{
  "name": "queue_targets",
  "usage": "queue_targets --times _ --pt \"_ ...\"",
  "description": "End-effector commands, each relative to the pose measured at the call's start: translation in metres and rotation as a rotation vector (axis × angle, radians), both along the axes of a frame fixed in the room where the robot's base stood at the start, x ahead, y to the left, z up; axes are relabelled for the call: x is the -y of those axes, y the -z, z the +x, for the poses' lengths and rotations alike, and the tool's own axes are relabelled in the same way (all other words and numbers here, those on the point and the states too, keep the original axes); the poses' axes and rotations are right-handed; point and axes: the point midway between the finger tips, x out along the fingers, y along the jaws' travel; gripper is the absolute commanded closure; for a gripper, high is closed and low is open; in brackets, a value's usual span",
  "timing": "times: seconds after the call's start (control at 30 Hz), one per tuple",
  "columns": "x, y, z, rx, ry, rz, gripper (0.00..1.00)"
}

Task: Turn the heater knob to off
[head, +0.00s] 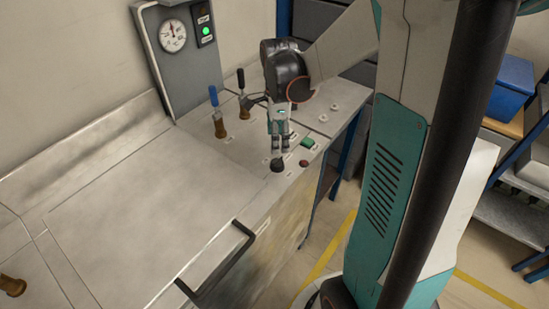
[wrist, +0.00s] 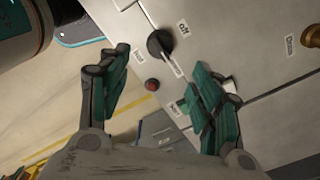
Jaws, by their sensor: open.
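The heater knob, a round black knob (wrist: 160,43), is on the bench top in the wrist view, with a pale pointer-like strip at its lower right. A label reading "Off" (wrist: 184,28) is to its right, and another small label (wrist: 138,55) is to its left. The knob also shows near the bench's front edge in the head view (head: 277,165). My gripper (wrist: 160,60) is open and empty, pointing down. Its fingertips (head: 279,150) appear just above the knob in the head view. I cannot tell whether they touch it.
A red button (head: 303,163) and a green button (head: 307,142) sit close to the right of the knob. Blue (head: 213,97) and black (head: 240,78) lever handles stand behind. A gauge panel (head: 173,36) rises at the back.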

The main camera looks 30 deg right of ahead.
Motion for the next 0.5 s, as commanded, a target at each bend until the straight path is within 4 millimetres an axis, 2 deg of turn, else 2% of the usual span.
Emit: queue_targets --times 0.03,0.2,0.5 --pt "0.0 0.014 0.001 0.0 -0.001 0.0 0.42" --pt "0.0 0.048 0.001 0.001 -0.001 0.0 0.42" --pt "0.0 0.094 0.001 0.001 -0.002 0.0 0.42"
